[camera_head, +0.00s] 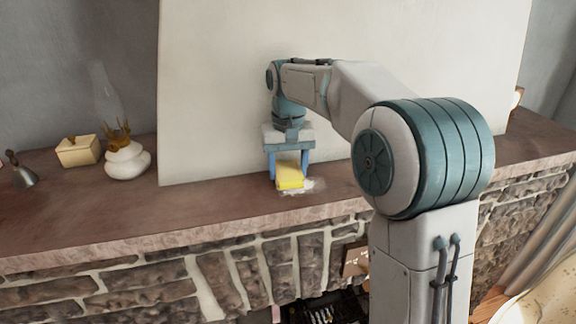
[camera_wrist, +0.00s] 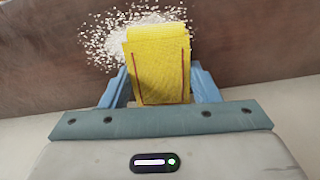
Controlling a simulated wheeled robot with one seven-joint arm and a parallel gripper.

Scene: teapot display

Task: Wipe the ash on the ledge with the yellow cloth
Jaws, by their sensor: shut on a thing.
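The yellow cloth (camera_head: 289,175) is a folded pad with dark red stitching, seen close up in the wrist view (camera_wrist: 158,65). My gripper (camera_head: 287,176) is shut on it, with a blue finger on each side of the cloth in the wrist view (camera_wrist: 160,85). The cloth is at the ledge (camera_head: 110,222), over or against the ash; I cannot tell if it presses down. The ash (camera_head: 312,186) is a pale, speckled patch that shows around the cloth's end, also in the wrist view (camera_wrist: 107,42). Part of the ash is hidden under the cloth.
A cream lidded box (camera_head: 78,151), a white rounded vase (camera_head: 127,161) and a small grey metal object (camera_head: 20,173) stand on the ledge at left. A large pale panel (camera_head: 220,100) rises behind my gripper. The ledge between vase and ash is clear.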

